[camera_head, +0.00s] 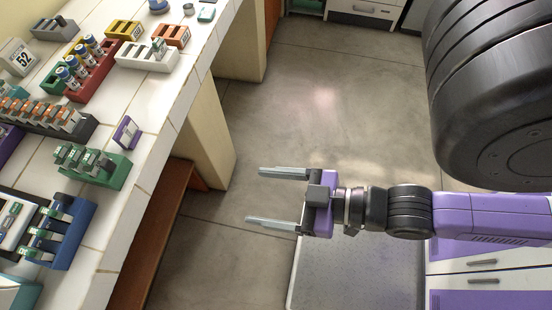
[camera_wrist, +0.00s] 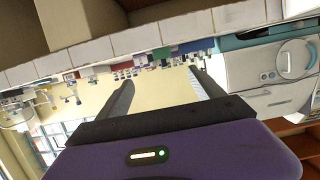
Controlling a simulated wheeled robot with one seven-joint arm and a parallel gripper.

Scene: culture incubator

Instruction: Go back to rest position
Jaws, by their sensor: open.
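My gripper (camera_head: 277,197) is in the head view, over the open floor to the right of the white tiled bench (camera_head: 150,150). Its two grey fingers point left and stand wide apart, with nothing between them. In the wrist view my gripper (camera_wrist: 160,90) shows its two dark fingers spread and empty. The bench edge and its items lie beyond the fingertips there, apart from them.
The bench carries a green rack (camera_head: 92,168), a blue rack (camera_head: 62,238), a red rack (camera_head: 95,75) and a white rack (camera_head: 147,57). A brown shelf (camera_head: 150,240) is under the bench. The grey floor (camera_head: 320,110) is clear. White drawers (camera_head: 485,262) stand at lower right.

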